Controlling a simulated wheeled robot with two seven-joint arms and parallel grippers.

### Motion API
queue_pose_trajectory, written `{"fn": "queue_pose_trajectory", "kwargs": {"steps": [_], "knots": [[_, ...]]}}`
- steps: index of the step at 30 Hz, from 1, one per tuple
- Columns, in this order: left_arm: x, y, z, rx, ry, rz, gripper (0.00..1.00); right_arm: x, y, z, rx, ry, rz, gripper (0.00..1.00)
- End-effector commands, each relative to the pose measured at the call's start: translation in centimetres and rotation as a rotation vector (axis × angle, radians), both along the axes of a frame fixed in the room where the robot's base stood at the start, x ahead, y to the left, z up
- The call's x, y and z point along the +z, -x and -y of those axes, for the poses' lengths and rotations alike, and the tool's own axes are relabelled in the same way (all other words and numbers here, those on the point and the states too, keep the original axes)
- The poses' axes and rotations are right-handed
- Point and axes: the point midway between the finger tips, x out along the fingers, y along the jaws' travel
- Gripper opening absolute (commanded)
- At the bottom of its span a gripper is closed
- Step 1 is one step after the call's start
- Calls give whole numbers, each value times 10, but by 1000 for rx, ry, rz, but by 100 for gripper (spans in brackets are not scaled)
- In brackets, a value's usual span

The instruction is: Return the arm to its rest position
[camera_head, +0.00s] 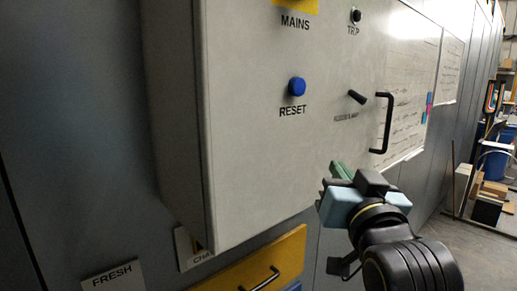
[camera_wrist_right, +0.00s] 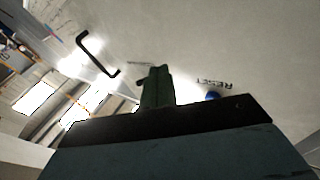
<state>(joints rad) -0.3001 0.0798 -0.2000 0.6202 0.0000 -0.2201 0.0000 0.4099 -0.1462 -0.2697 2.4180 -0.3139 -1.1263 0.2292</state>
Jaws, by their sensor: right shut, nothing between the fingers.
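My right gripper (camera_head: 341,172) is in front of the lower right part of the grey control cabinet (camera_head: 250,150) in the head view. Its green fingers are together with nothing between them, and they also show in the right wrist view (camera_wrist_right: 157,88). The black arm behind it comes in from the lower right. The fingers are below the blue RESET button (camera_head: 297,87), the black lever (camera_head: 357,97) and the black handle (camera_head: 383,123). I cannot tell how far they are from the cabinet face. My left gripper is not in view.
A yellow drawer front (camera_head: 265,262) with a black handle sits below the cabinet. A FRESH label (camera_head: 112,275) is at lower left. Open floor (camera_head: 470,250) and shelving with boxes (camera_head: 490,190) are at the far right.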

Motion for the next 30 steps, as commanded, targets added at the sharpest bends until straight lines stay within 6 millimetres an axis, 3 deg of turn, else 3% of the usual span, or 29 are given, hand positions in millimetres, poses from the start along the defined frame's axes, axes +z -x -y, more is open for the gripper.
{"fn": "queue_pose_trajectory", "kwargs": {"steps": [1,5,9,12,15,18,26,30], "knots": [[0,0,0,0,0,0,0,-45,-1,6,-2,24,-115,0],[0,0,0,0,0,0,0,-144,13,18,8,83,-377,0],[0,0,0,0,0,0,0,-243,53,31,34,147,-659,0],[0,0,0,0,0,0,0,-302,93,40,62,190,-849,0],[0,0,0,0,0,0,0,-345,133,48,90,224,-1003,0],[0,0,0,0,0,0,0,-376,169,54,119,252,-1131,0],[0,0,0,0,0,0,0,-428,259,68,192,307,-1407,0],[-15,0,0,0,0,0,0,-476,250,66,197,308,-1423,0]]}}
